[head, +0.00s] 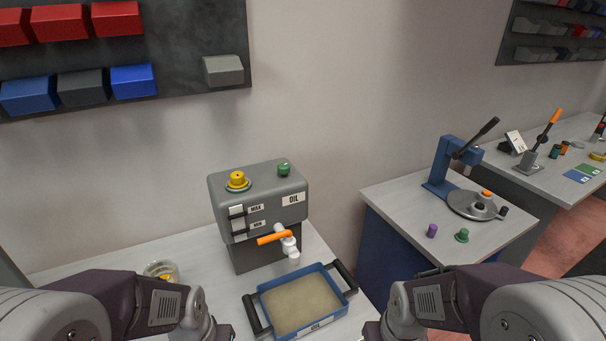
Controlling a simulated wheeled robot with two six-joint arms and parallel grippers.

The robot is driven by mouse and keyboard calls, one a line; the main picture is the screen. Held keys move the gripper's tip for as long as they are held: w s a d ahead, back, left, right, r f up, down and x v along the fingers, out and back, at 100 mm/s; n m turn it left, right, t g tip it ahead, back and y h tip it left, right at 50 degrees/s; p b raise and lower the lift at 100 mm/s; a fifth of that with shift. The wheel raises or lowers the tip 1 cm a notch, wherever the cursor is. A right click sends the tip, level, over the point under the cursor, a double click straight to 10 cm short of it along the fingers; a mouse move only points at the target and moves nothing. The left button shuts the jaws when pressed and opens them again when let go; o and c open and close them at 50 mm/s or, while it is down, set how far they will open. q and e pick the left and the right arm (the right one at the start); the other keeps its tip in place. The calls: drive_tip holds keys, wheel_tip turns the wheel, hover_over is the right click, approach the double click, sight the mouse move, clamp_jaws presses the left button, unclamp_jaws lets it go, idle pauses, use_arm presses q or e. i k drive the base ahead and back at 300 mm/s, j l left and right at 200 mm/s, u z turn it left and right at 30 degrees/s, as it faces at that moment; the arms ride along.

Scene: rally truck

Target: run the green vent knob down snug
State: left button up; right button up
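The green vent knob (284,169) sits on the top right of the grey oil tank (225,204), which stands on the workbench. A yellow cap (237,180) is on the tank's top to the left of the knob. Whether the knob is seated tight cannot be told at this size. Both my arms come in at the bottom of the head view, well below and apart from the tank. Neither gripper's fingertips show; they are beyond the lower edge of the picture.
An orange-handled tap (274,238) sticks out of the tank's front. A blue tray (262,288) with dark handles lies below it. A glass jar (161,269) stands at left. On the right bench are a blue press (440,166), a purple piece (432,230) and a green piece (462,235).

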sight(283, 169)
drive_tip(key=l+u, duration=0.25)
drive_tip(key=l, duration=1.6)
drive_tip(key=i+l+u, duration=0.3)
drive_tip(key=i+l, duration=0.75)
drive_tip(key=i, duration=0.2)
drive_tip(key=u, duration=0.05)
